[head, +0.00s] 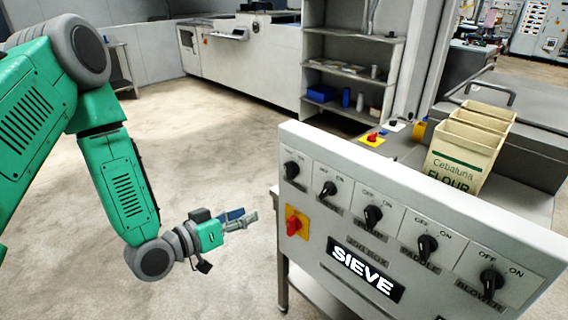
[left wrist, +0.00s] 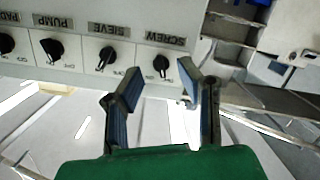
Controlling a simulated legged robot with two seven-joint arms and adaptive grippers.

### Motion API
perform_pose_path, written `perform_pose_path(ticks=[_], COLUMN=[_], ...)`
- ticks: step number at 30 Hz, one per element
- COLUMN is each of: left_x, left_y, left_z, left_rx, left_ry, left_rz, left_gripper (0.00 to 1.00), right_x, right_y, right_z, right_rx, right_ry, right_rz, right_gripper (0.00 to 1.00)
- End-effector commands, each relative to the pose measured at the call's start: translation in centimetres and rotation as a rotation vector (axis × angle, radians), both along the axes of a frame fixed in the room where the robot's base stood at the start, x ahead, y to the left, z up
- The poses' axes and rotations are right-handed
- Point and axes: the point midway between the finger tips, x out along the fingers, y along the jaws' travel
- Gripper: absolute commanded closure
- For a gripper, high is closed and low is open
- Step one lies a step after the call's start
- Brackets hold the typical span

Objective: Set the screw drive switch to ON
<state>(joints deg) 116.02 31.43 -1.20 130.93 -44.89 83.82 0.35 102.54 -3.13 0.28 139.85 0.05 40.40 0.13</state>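The screw drive switch is the black rotary knob (head: 291,170) at the left end of the white control panel (head: 420,190). In the left wrist view the picture is turned over, and the knob (left wrist: 161,66) sits by the label SCREW. Its pointer is too small to read with certainty. My left gripper (head: 250,217) is in front of and to the left of the panel in the head view, apart from it. In the left wrist view its two blue-padded fingers (left wrist: 160,85) are spread, with the screw knob seen beyond the gap. Nothing is between them. My right gripper is not in view.
A row of similar black knobs, including the pump knob (head: 373,216) and blower knob (head: 491,280), runs to the right. A red switch on a yellow plate (head: 297,222) sits below the screw knob. Flour bags (head: 466,145) stand behind the panel. Floor left of the panel is clear.

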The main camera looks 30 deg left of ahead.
Motion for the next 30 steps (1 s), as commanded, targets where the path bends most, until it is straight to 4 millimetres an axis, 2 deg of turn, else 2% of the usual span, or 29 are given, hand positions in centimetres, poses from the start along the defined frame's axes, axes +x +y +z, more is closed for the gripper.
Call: perform_pose_path(ticks=[1,3,6,11,24,30], left_x=[0.5,0.9,1.3,3.2,11.5,13.4], left_y=[0.8,1.4,1.3,0.5,-2.3,-3.0], left_z=[2.0,3.6,4.5,4.5,4.3,4.3], left_rx=[-0.029,-0.052,-0.064,-0.061,-0.064,-0.064], left_ry=[-0.068,-0.131,-0.167,-0.167,-0.164,-0.163], left_rz=[0.012,0.016,0.013,0.011,0.012,0.013], left_gripper=[0.68,0.68,0.68,0.68,0.68,0.68], right_x=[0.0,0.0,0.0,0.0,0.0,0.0], right_y=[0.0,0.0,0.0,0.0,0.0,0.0], right_z=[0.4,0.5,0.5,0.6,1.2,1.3], right_rx=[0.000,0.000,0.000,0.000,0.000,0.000], right_ry=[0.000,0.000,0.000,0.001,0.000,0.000], right_rz=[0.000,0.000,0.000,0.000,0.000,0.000], right_gripper=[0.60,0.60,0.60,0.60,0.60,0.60])
